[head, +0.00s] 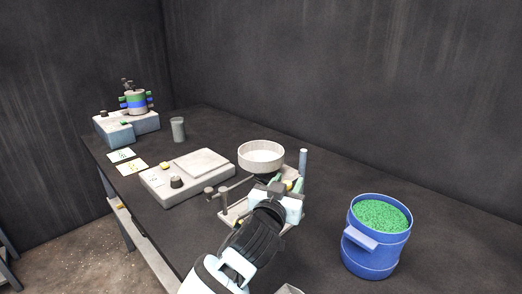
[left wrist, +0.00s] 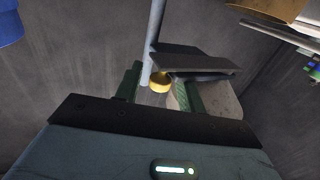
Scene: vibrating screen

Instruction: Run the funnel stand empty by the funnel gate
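The funnel stand has a pale round funnel bowl (head: 262,158) on top, a grey upright post (head: 303,163) and a flat base (head: 234,212) on the table. The bowl's inside looks pale; I cannot tell whether any material is in it. My left gripper (head: 279,190) is at the stand, below the bowl, and hides the outlet. In the left wrist view my left gripper (left wrist: 160,90) has its green fingers apart, with a yellow knob (left wrist: 160,83) between or just beyond them. A dark flat plate (left wrist: 195,61) lies beside the knob. My right gripper does not show.
A blue bucket (head: 365,262) of green granules stands right of the stand. A pale control box (head: 190,180) with a dark knob is to the left. A grey cup (head: 178,129) and a sieve machine (head: 135,102) stand farther back. The table's back right is clear.

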